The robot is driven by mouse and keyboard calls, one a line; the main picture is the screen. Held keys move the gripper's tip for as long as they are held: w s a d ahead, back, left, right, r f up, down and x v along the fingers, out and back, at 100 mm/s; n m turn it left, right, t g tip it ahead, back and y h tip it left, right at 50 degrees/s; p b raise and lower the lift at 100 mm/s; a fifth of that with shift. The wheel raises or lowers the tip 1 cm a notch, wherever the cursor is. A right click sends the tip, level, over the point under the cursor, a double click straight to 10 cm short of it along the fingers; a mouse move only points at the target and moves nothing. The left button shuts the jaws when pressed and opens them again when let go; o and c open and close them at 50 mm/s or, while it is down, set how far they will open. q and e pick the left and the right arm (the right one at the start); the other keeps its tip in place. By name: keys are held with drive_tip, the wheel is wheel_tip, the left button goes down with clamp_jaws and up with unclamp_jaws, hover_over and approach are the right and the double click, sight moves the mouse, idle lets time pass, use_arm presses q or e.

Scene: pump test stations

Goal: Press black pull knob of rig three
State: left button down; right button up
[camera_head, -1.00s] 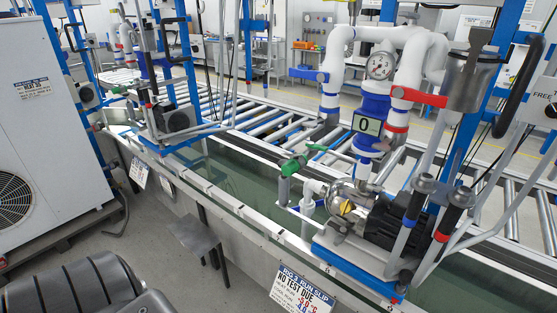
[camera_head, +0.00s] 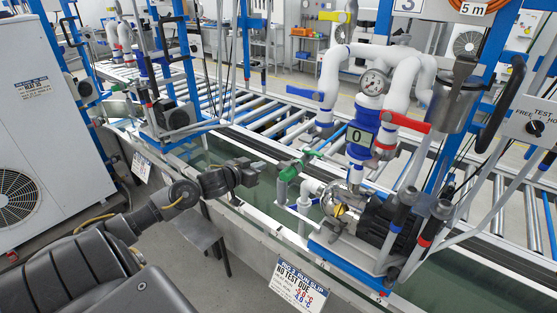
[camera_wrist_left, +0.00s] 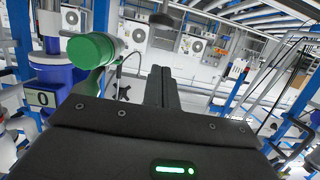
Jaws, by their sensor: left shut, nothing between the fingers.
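Rig three stands at the right of the head view, above its "RIG 3 RUN SLIP" sign (camera_head: 301,285). I cannot tell whether this knob is pushed in or pulled out. My left gripper (camera_head: 262,168) is shut and empty, left of the green valve handle (camera_head: 290,172) and far from the knob. In the left wrist view, my shut fingers (camera_wrist_left: 162,85) point up, with a green cylindrical grip (camera_wrist_left: 92,50) to their left. My right gripper is out of view.
White pipes with a gauge (camera_head: 373,82), a red lever (camera_head: 404,122) and a blue meter (camera_head: 359,140) stand between my left gripper and the panel. A water trough (camera_head: 225,160) runs along the front.

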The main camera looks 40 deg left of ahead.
use_arm(q)
drive_tip(key=shift+d+r, duration=0.25)
drive_tip(key=shift+r, duration=0.8)
drive_tip(key=shift+w, duration=0.15)
drive_tip(key=p, duration=0.3)
hover_over(278, 164)
drive_tip(key=s+d, duration=0.2)
wheel_tip(278, 164, down, 2)
wheel_tip(278, 164, down, 3)
drive_tip(key=shift+w+r+p, duration=0.1)
drive_tip(key=shift+p, duration=0.2)
drive_tip(key=shift+a+f, duration=0.1)
drive_tip(key=shift+f, duration=0.75)
